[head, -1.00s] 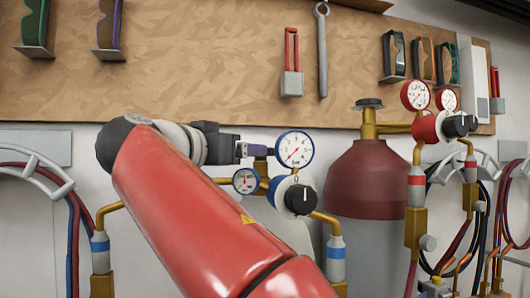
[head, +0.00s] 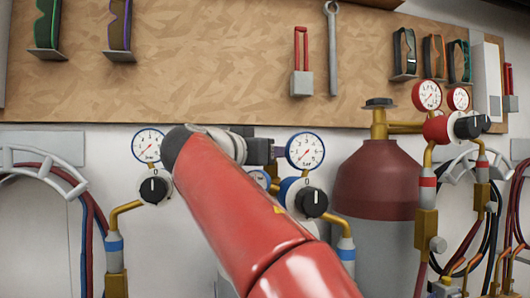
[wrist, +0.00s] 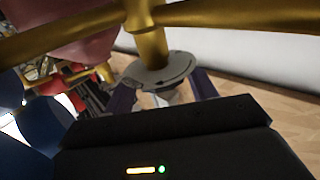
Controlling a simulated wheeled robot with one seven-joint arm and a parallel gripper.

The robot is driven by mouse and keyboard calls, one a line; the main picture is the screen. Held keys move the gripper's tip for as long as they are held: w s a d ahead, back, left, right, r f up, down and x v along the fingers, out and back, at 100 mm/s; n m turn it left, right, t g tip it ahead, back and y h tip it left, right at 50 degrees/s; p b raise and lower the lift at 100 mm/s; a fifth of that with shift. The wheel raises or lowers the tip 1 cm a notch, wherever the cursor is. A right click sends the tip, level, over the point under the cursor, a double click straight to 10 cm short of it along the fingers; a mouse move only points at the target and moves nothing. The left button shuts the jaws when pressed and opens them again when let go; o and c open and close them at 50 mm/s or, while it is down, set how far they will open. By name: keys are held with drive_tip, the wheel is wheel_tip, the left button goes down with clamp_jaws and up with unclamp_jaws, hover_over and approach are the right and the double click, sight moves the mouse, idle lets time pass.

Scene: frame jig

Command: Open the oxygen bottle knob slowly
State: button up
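In the wrist view a round grey knob (wrist: 165,70) sits on a gold valve stem. The two purple fingers of my gripper (wrist: 163,92) stand apart, one on each side of this knob, close to its rim. Whether they press on it is not clear. In the head view my gripper (head: 282,151) reaches right, its tips hidden behind the blue-rimmed gauge (head: 305,151). The knob is hidden there too. The oxygen bottle is mostly hidden behind my red arm and the blue regulator (head: 290,190).
A dark red bottle (head: 378,185) with gold valve and red regulator (head: 437,128) stands to the right. Another gauge (head: 148,145) and black dial (head: 154,190) are at left. Tools hang on the wooden board (head: 220,70). Gold pipes cross close above the gripper in the wrist view.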

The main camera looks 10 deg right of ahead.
drive_tip(key=c, duration=0.5)
drive_tip(key=shift+o, duration=0.2)
drive_tip(key=shift+s+d+f+n+t+y+b, duration=0.15)
drive_tip(key=shift+n+t+y+b, duration=0.2)
drive_tip(key=shift+b, duration=0.2)
drive_tip(key=shift+n+t+y+b, duration=0.4)
drive_tip(key=shift+n+t+y, duration=0.05)
drive_tip(key=shift+y, duration=0.2)
drive_tip(key=shift+r, duration=0.2)
drive_tip(key=o, duration=1)
drive_tip(key=b+v, duration=0.1)
drive_tip(key=v, duration=0.6)
drive_tip(key=shift+s+a, duration=0.3)
